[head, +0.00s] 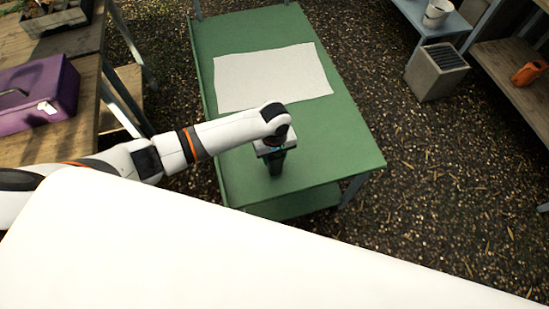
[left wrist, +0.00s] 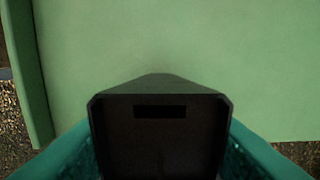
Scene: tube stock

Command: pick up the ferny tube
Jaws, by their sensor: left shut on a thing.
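My left gripper (head: 277,168) is over the near part of the green table (head: 330,140), pointing down. A small teal bit also shows at the gripper in the head view. I cannot tell whether the tube touches the table. My right gripper is not in view.
A white sheet (head: 270,75) lies flat on the table's far half. The rest of the visible tabletop is bare. A purple toolbox (head: 38,100) sits on a wooden bench at left. A grey block (head: 437,73) and shelves (head: 505,70) stand on the gravel at right.

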